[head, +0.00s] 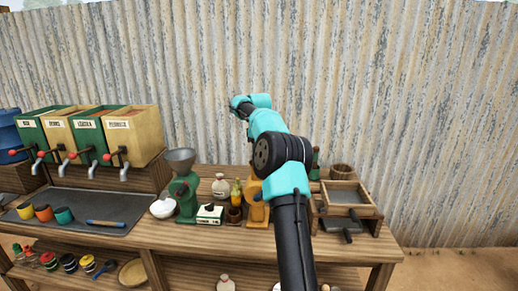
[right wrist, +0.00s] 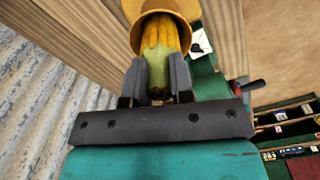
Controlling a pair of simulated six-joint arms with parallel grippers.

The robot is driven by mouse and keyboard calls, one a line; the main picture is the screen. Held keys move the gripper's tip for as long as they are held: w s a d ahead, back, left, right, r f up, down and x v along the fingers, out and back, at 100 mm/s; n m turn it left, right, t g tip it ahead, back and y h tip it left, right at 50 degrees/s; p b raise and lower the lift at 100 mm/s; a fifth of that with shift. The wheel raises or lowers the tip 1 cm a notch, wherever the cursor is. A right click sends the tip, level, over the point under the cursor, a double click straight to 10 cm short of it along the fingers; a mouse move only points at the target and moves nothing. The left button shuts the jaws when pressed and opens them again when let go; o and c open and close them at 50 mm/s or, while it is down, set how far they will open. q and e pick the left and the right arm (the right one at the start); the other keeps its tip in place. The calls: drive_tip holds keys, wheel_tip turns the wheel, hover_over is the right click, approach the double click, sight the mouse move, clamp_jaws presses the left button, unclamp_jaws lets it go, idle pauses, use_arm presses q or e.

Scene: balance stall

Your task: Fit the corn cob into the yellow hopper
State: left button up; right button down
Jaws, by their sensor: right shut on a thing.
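The corn cob (right wrist: 161,38), yellow with a pale green husk end, is between the fingers of my right gripper (right wrist: 160,62) in the right wrist view. The gripper is shut on its husk end. The cob's far end lies within the round mouth of the yellow hopper (right wrist: 148,6); how deep it sits I cannot tell. In the head view the orange-yellow mill (head: 256,208) stands on the bench, partly behind my right arm, which hides its hopper, the cob and the gripper. My left gripper is not in view.
A green mill (head: 186,197) with a grey funnel, a white-and-green box (head: 210,214) and bottles stand left of the yellow mill. A wooden framed tray (head: 345,210) is to the right. Grain dispensers (head: 135,135) stand at far left. A corrugated wall (head: 420,120) is behind.

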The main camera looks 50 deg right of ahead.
drive_tip(key=shift+f, duration=1.35)
drive_tip(key=c, duration=0.9)
unclamp_jaws()
drive_tip(key=shift+o, duration=0.5)
drive_tip(key=o, duration=0.4)
drive_tip(key=shift+c, duration=0.2)
drive_tip(key=shift+r, duration=3.5)
drive_tip(key=shift+w+a, duration=0.1)
